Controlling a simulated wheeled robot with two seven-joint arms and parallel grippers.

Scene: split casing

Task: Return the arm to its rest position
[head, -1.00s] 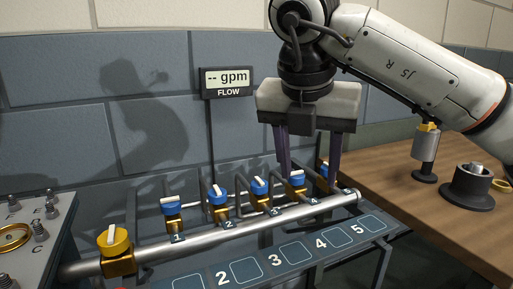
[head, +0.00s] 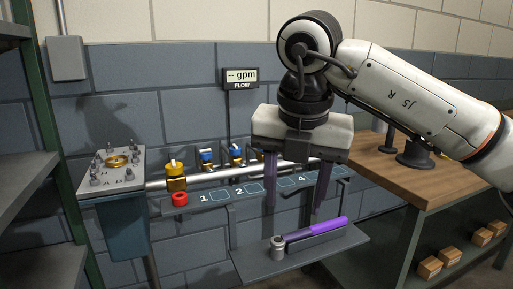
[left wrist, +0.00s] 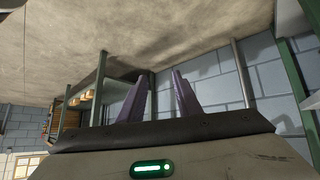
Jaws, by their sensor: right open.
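My right gripper (head: 294,205) is open and empty in the head view. Its two purple fingers point down, in front of the valve panel and above a small grey shelf (head: 255,268). My right arm comes in from the right. My left gripper (left wrist: 158,82) shows only in the left wrist view, with its purple fingers apart and nothing between them. Valves with blue knobs (head: 206,156) and a yellow-knobbed valve (head: 175,170) sit on the pipe (head: 205,177). My right gripper hides part of the valve row.
A purple bar (head: 318,230) and a small grey cylinder (head: 278,247) are on the small shelf. A wooden bench (head: 415,185) stands at the right, a plate with studs (head: 105,178) at the left.

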